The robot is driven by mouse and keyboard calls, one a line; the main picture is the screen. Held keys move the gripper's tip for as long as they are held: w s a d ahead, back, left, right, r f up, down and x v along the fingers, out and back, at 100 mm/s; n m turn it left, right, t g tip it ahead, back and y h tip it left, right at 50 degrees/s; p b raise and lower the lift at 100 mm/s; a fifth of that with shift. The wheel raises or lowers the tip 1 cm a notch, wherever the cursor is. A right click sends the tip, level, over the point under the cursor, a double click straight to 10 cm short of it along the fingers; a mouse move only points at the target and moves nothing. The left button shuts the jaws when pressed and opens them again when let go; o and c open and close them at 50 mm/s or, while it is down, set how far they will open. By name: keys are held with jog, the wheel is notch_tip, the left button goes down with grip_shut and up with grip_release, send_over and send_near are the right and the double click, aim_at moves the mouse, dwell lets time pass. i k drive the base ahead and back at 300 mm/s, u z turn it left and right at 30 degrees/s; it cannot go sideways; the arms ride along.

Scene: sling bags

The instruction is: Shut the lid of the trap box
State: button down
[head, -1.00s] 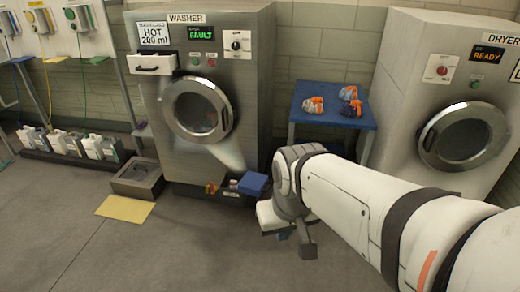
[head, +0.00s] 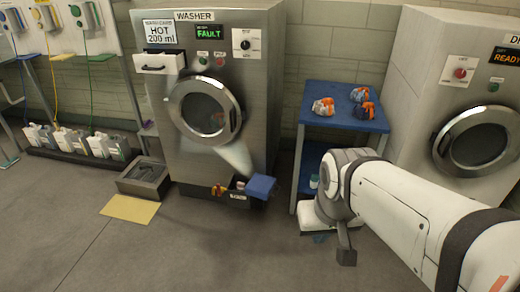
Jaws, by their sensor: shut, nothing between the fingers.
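The trap box (head: 238,196) sits low at the foot of the washer, at its front right. Its blue lid (head: 261,187) stands out at the right end of the box, tilted and not lying over it. Small orange and red items show at the box's left end, too small to make out. My gripper (head: 319,238) is low over the floor, to the right of the lid and apart from it.
The washer (head: 205,60) has a round door and reads FAULT. A blue table (head: 345,118) with several orange-and-blue bundles stands behind my arm. The dryer (head: 450,75) is at the right. A grey floor tray (head: 144,180) and yellow mat (head: 129,208) lie left; the front floor is clear.

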aim_at(261, 186)
jog(key=i, duration=0.9)
jog(key=z, duration=0.05)
jog(key=k, duration=0.55)
jog(key=z, duration=0.4)
jog(key=i, duration=1.45)
jog(key=u, duration=0.5)
